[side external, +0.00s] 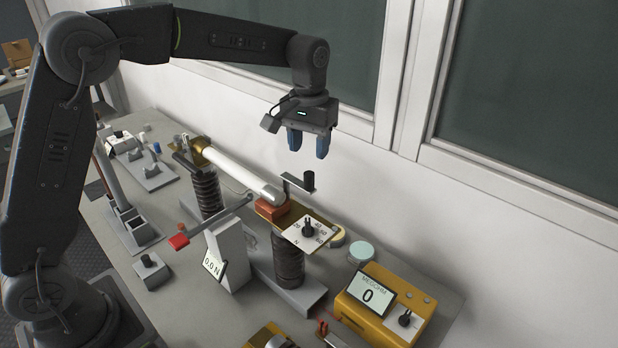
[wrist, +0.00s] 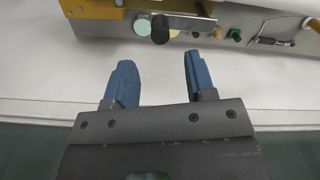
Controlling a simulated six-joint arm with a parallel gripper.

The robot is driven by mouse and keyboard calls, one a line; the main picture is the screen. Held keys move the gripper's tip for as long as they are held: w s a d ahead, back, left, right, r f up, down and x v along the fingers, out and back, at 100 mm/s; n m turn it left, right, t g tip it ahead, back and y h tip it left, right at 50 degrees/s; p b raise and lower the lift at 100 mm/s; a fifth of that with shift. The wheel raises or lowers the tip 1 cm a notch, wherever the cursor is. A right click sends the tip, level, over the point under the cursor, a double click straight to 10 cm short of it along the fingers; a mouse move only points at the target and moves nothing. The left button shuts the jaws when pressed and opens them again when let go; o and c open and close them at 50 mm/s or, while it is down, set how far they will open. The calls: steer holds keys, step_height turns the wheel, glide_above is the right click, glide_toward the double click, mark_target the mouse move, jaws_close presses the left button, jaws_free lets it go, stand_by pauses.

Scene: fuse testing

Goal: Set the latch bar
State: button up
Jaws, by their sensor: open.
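The latch bar (side external: 296,183) looks like a short flat grey bar with an upright black knob (side external: 308,181). It sits at the right end of the white fuse tube (side external: 238,172), above a copper-coloured block (side external: 270,210). In the wrist view the bar (wrist: 190,21) and its knob (wrist: 160,29) show at the top centre. My gripper (side external: 308,145) is open and empty, above the knob and apart from it. Its blue fingers also show in the wrist view (wrist: 158,66), with the knob beyond the gap between them.
Ribbed dark insulators (side external: 289,258) support the fuse mount. A red-ended lever (side external: 179,241) and a force display reading 0.0 N (side external: 213,264) stand in front. A white dial plate (side external: 309,232) and yellow megohm meter (side external: 365,296) lie to the right. The wall (side external: 400,205) is close behind.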

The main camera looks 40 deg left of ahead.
mark_target(309, 173)
step_height(309, 173, down, 8)
steer(key=shift+f, duration=0.25)
jaws_close()
stand_by(0.5)
